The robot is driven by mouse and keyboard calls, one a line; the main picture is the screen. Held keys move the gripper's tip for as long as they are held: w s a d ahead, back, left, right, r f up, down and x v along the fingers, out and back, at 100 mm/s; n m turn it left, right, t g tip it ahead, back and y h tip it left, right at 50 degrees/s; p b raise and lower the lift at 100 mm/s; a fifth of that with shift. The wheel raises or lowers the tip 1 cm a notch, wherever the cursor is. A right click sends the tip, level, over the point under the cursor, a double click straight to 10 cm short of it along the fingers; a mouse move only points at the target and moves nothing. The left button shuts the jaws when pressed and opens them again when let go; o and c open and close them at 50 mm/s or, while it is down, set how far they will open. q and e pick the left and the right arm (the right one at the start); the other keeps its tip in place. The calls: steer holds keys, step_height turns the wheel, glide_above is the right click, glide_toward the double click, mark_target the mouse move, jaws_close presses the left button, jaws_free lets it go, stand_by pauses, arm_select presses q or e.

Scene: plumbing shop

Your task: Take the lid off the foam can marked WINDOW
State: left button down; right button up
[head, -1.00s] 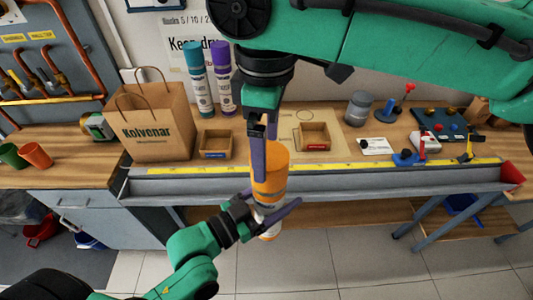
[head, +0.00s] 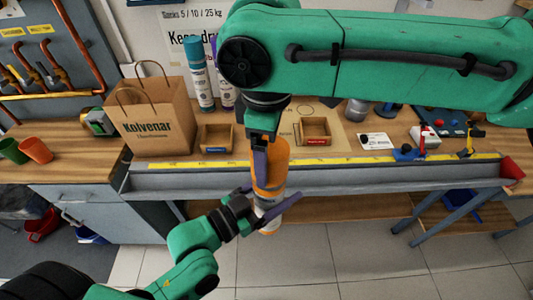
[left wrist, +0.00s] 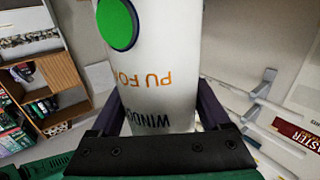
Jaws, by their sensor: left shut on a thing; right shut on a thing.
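The foam can (head: 268,207) stands roughly upright in the air in front of the bench, with a pale body and a tall orange top, the lid (head: 272,165). My left gripper (head: 268,208) is shut around the body from the lower left. The left wrist view shows the white can body (left wrist: 150,70) between its fingers, with PU FOAM and part of WINDOW upside down and a green disc. My right gripper (head: 262,158) comes from above and is shut on the orange lid. Its finger hides part of the lid. I cannot tell whether there is a gap between lid and body.
On the bench are a paper bag (head: 155,118), a blue-labelled wooden bin (head: 217,140) and a red-labelled wooden bin (head: 313,132). A teal-topped can (head: 201,75) stands behind them. A yellow measuring strip (head: 355,156) runs along the bench front. My right arm covers the upper right.

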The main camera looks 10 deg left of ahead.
steer(key=shift+r, duration=0.15)
steer(key=shift+r, duration=1)
